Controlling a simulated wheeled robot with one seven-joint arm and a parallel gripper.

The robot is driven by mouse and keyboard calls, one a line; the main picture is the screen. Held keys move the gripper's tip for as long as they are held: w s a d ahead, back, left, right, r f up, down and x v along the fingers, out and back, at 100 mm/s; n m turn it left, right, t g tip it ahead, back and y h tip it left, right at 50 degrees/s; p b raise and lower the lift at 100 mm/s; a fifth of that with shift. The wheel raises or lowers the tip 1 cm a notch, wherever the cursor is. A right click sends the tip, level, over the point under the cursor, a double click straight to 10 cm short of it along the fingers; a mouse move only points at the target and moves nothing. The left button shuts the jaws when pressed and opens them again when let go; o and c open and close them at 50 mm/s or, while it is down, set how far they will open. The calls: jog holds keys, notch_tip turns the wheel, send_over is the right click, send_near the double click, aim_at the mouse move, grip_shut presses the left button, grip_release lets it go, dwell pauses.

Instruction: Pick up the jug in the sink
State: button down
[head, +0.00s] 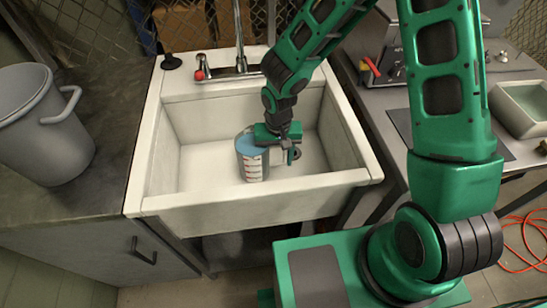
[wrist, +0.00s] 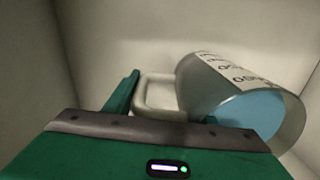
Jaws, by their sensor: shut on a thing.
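The jug (head: 252,163) is a clear cylinder with printed measuring marks and blue contents. It is inside the white sink (head: 158,190), roughly upright, near the middle of the basin. I cannot tell whether its base touches the sink floor. My gripper (head: 288,153) is at the jug's right side, on its handle side. In the wrist view, the jug (wrist: 225,95) lies to the right and its pale looped handle (wrist: 150,80) runs between my green fingers. My gripper (wrist: 158,105) is shut on the handle. The right finger is mostly hidden by the jug.
A faucet with a red-capped knob (head: 199,75) stands at the back rim. A metal table (head: 385,170) with equipment is at right.

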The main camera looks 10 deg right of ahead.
jog(key=shift+r, duration=0.15)
notch_tip(320, 180, up, 27)
jog(key=shift+r, duration=0.2)
dwell(2.0)
jog(key=shift+r, duration=0.15)
